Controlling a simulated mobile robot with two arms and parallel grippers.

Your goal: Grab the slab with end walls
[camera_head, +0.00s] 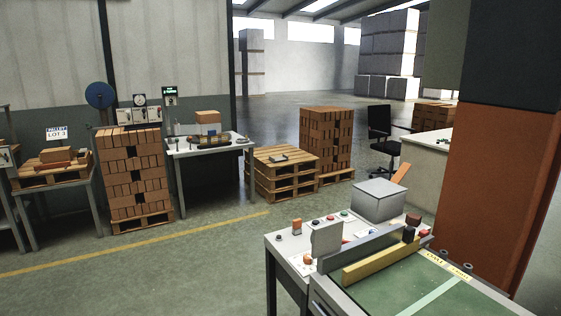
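I cannot make out for certain a slab with end walls. A small flat greyish piece (280,157) lies on top of the stacked wooden pallets (285,178) in the middle distance. It is too small to tell whether it has raised ends. Neither of my grippers is in view.
A near bench (336,297) at lower right carries a grey box (379,200), buttons, a yellow bar (381,262) and a green surface. Brick stacks (135,180) (326,139) stand beyond. A cluttered table (190,152) stands between them. An orange-brown column (497,190) blocks the right. Floor at left front is clear.

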